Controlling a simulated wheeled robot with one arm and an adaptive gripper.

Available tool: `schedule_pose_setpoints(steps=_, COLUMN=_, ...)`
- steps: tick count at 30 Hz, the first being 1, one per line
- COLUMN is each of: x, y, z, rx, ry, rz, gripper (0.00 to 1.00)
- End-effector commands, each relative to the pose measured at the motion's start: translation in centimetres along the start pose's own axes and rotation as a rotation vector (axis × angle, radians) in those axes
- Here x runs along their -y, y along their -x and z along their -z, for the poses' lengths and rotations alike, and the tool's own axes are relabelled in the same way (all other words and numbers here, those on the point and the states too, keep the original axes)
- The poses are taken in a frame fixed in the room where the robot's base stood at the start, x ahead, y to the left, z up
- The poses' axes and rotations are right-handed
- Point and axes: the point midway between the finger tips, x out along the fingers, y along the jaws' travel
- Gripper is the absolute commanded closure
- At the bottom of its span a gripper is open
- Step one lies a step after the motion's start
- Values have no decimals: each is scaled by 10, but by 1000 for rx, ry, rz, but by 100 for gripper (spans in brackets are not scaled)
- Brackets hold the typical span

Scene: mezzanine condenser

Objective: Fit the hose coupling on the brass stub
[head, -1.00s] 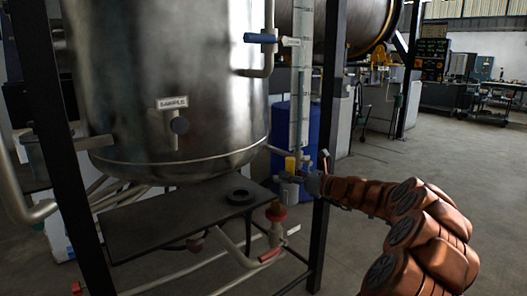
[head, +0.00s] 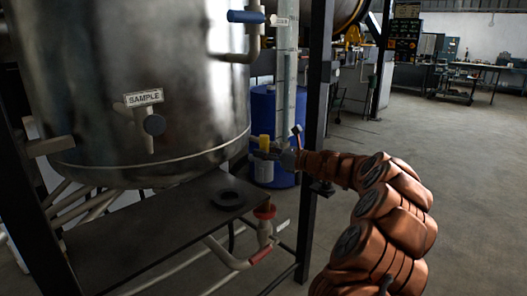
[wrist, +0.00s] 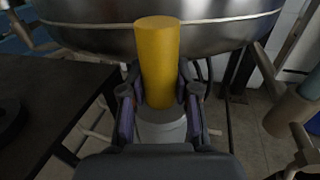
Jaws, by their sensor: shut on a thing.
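My gripper (head: 268,153) is shut on a yellow cylinder (head: 264,142) with a pale grey-white lower part (head: 263,170). In the wrist view the yellow cylinder (wrist: 158,60) stands upright between the two dark fingers, and the pale part (wrist: 162,127) shows below it. I take this held piece as the hose coupling, though its shape does not make that certain. It is held in the air right of the shelf, beside the steel vessel. I cannot make out the brass stub for certain in either view.
The steel vessel (head: 150,80) with a SAMPLE tag (head: 143,97) hangs over a dark shelf (head: 130,232) bearing a black ring (head: 228,199). A red-topped valve (head: 265,212) sits at the shelf's right end. A dark post (head: 316,100) stands close to my arm.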

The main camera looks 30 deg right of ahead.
Motion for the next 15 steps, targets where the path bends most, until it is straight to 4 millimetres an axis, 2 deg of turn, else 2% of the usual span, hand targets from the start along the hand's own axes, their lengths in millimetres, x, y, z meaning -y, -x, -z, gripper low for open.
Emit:
schedule_pose_setpoints(steps=3, x=0, y=1, z=-5, rx=-1, ry=-1, rz=0, gripper=100)
schedule_pose_setpoints(steps=6, x=1, y=2, z=9, rx=0, ry=-1, rz=1, gripper=100)
schedule_pose_setpoints(steps=15, x=1, y=1, z=33, rx=-1, ry=-1, rz=1, gripper=100)
